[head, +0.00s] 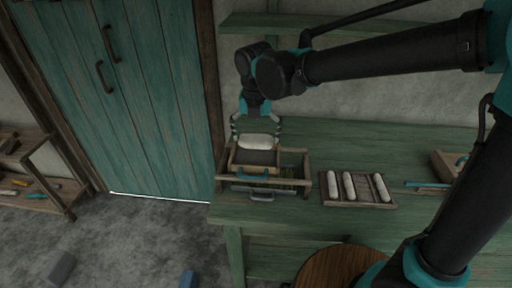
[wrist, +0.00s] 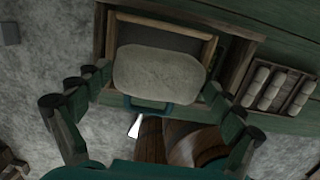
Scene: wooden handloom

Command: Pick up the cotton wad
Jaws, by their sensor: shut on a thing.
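The cotton wad (head: 258,141) is a pale, rounded oblong, held between the fingers of my gripper (head: 257,134). In the wrist view the wad (wrist: 158,75) spans the gap between the two fingertips of my gripper (wrist: 157,84), which is shut on it. The wad is over a small open wooden drawer (head: 251,171) with a dark inside and a teal handle. The drawer also shows beneath the wad in the wrist view (wrist: 206,50). How far the wad is above the drawer floor is hard to tell.
The drawer is in a wooden frame (head: 292,183) on a green bench (head: 340,140). To the right, a slotted tray (head: 370,204) holds several white rolls. A wooden box (head: 446,166) is farther right. A teal door (head: 140,110) is at left, and a round brown wooden thing (head: 335,265) stands in front.

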